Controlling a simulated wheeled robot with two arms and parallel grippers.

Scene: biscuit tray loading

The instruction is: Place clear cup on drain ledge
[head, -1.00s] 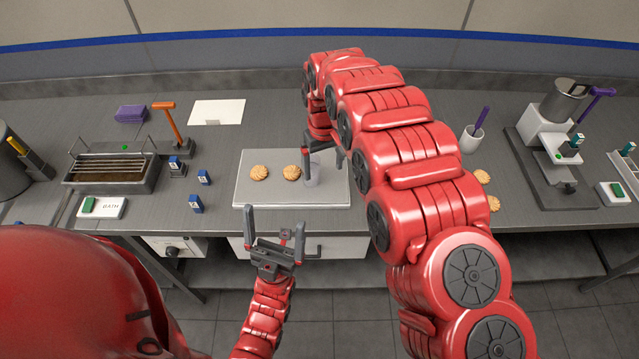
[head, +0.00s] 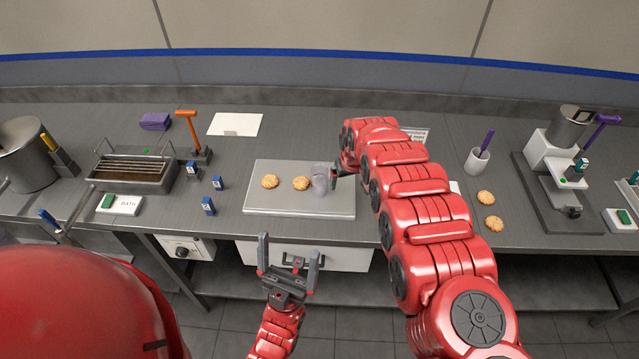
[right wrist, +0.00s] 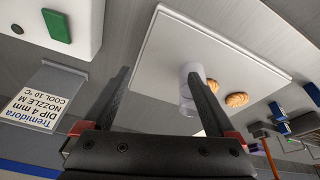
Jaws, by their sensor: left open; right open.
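The clear cup (head: 320,181) stands at the right part of the pale tray (head: 300,208), beside two biscuits (head: 301,183). In the right wrist view the cup (right wrist: 188,78) shows beyond my open fingers, partly hidden by one of them. My right gripper (head: 338,173) is open, just right of the cup in the head view; its arm hides part of it. I cannot tell whether a finger touches the cup. My left gripper (head: 289,248) is open and empty in front of the bench. A metal bath with a wire rack (head: 135,166) stands at left; I cannot identify the drain ledge.
An orange-handled tool (head: 188,125) and small blue-labelled blocks (head: 208,206) stand between bath and tray. A white pot with a purple tool (head: 477,160) and two more biscuits (head: 487,198) lie right of my right arm. A machine (head: 560,160) stands far right.

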